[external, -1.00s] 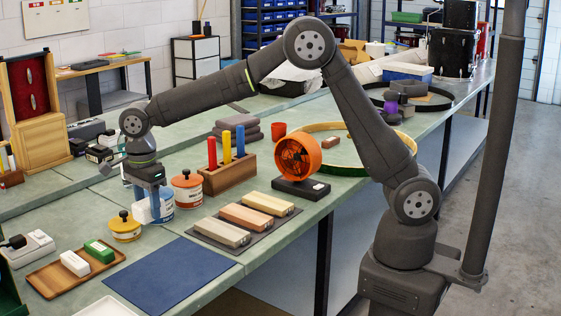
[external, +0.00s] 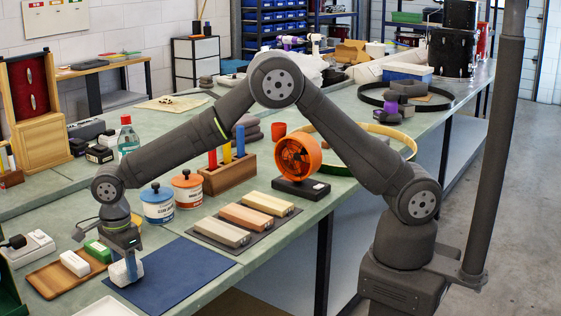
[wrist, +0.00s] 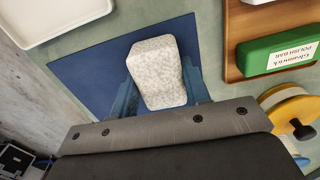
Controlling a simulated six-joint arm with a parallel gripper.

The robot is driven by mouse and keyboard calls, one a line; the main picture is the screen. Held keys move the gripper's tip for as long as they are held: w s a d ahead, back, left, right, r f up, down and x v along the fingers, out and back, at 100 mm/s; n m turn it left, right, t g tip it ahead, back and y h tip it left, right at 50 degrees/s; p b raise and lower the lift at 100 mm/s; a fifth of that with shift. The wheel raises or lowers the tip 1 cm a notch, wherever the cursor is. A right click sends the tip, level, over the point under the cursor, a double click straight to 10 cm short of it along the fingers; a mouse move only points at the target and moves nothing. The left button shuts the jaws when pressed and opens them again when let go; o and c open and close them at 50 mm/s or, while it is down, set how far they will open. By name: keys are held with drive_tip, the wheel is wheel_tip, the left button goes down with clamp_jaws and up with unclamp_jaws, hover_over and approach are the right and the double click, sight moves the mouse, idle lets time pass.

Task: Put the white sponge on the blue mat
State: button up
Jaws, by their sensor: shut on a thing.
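The white sponge (external: 119,273) is a pale speckled block held between the fingers of my gripper (external: 126,267). In the wrist view the sponge (wrist: 158,72) is gripped at its sides by the blue fingers of my gripper (wrist: 160,95). The blue mat (external: 180,275) lies flat on the green bench. In the wrist view the sponge appears over the blue mat (wrist: 85,75). In the external view it is at the mat's left part. I cannot tell whether its underside touches the mat.
A wooden tray (external: 55,284) with a white block (external: 74,263) and a green polish bar (external: 97,250) is just left of my gripper. A white tray (wrist: 50,18) lies beside the mat. Tins (external: 158,203) stand behind it, sanding blocks (external: 222,231) to the right.

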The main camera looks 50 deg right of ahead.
sight(124, 263)
drive_tip(key=shift+f, duration=0.25)
drive_tip(key=o, duration=1)
drive_tip(key=shift+c, duration=0.2)
wheel_tip(124, 263, up, 12)
drive_tip(key=shift+r, duration=0.15)
wheel_tip(124, 263, down, 12)
drive_tip(key=shift+f, duration=0.1)
drive_tip(key=shift+r, duration=2.05)
drive_tip(key=shift+f, duration=0.1)
